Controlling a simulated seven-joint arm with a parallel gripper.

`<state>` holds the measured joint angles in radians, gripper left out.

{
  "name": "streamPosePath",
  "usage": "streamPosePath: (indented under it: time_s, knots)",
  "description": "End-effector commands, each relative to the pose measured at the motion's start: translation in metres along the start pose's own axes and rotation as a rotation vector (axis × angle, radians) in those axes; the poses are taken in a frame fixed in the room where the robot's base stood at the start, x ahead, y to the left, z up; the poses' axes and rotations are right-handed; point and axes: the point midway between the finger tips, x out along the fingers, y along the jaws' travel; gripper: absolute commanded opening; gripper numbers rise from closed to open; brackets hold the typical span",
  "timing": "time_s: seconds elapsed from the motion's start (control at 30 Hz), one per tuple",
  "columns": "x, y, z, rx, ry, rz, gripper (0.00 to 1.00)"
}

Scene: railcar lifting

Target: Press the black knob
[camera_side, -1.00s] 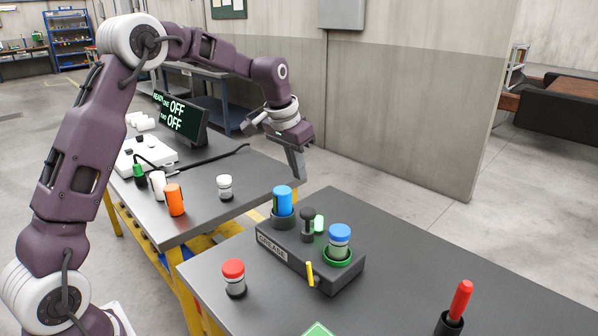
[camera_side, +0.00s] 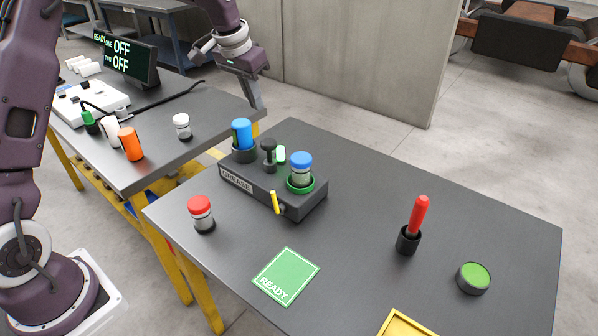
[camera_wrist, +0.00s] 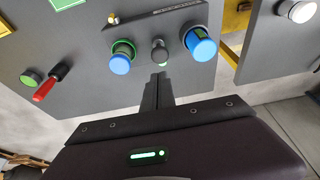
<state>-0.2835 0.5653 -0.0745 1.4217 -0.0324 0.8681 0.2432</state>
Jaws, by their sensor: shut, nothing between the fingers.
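The black knob (camera_side: 269,152) stands upright on the dark box labelled GREASE (camera_side: 262,187), between a blue cylinder (camera_side: 242,134) and a blue-capped jar (camera_side: 301,168) in a green ring. In the wrist view the knob (camera_wrist: 159,50) is just beyond my fingertips, with blue caps on both sides. My gripper (camera_side: 257,114) is shut and empty, pointing down behind the box in the side view, apart from the knob. Its fingers also show in the wrist view (camera_wrist: 160,76).
A yellow lever (camera_side: 276,202) is on the box's front, and a lit green indicator (camera_side: 281,154) beside the knob. A red-capped jar (camera_side: 202,214), a READY card (camera_side: 286,276), a red handle (camera_side: 416,220) and a green button (camera_side: 474,277) are on the same table.

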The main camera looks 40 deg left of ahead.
Motion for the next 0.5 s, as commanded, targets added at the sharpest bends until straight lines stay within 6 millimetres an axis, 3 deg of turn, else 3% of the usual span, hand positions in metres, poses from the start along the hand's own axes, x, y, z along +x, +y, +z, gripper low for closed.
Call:
streamPosePath:
  time_s: [0.37, 0.5]
  knots:
    - [-0.002, 0.000, -0.001, 0.000, 0.001, 0.000, 0.00]
    - [-0.028, -0.003, -0.012, 0.002, -0.002, -0.001, 0.00]
